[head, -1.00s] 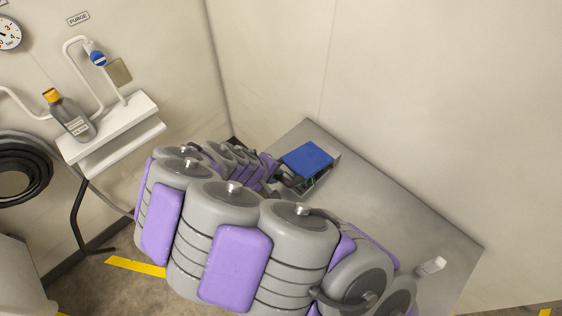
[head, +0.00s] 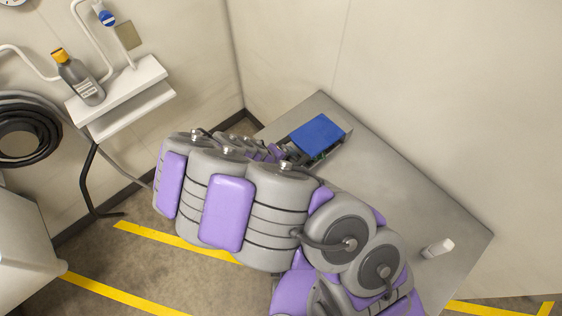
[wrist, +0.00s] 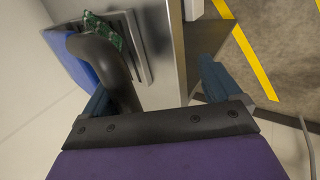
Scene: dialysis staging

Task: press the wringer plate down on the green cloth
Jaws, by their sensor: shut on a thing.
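The blue wringer plate (head: 318,132) lies over a grey metal tray on the bench, beyond my arm in the head view. It also shows at the left of the wrist view (wrist: 81,60). A thick dark grey curved handle (wrist: 104,62) runs from beside the plate down between my fingers, against the left one. My gripper (wrist: 155,82) is shut on this handle. In the head view my arm mostly hides the gripper.
The metal bench (head: 400,200) is largely clear, with a small white object (head: 437,248) near its right end. A wall shelf (head: 120,95) holds a grey bottle (head: 80,80) with an orange cap. A coiled hose (head: 22,135) hangs at left.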

